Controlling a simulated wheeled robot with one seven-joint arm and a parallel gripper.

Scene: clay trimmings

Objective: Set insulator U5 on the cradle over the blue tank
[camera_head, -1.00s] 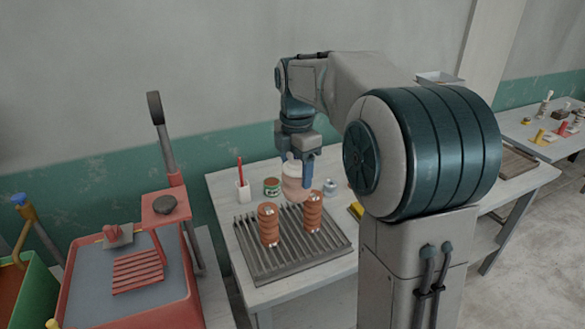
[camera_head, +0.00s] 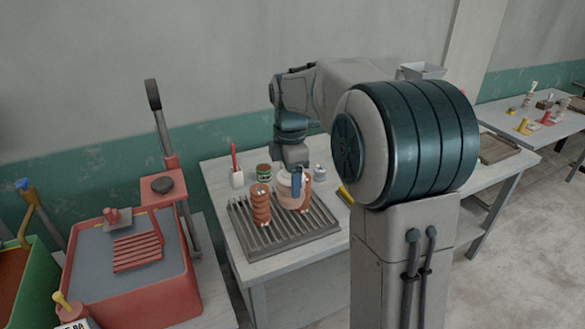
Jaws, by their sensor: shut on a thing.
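Two brown ribbed insulators with small white tags stand upright on a grey slatted rack (camera_head: 245,246). The left insulator (camera_head: 260,205) is in clear view; its tag is too small to read. My gripper (camera_head: 297,190) is down at the right insulator (camera_head: 307,188) and shut on it.
A lever post (camera_head: 166,135) with a red shelf and dark disc rises behind the tank. A green tank (camera_head: 40,290) is at the far left. A white cup (camera_head: 237,179), green can (camera_head: 264,172) and grey can (camera_head: 320,173) stand behind the rack.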

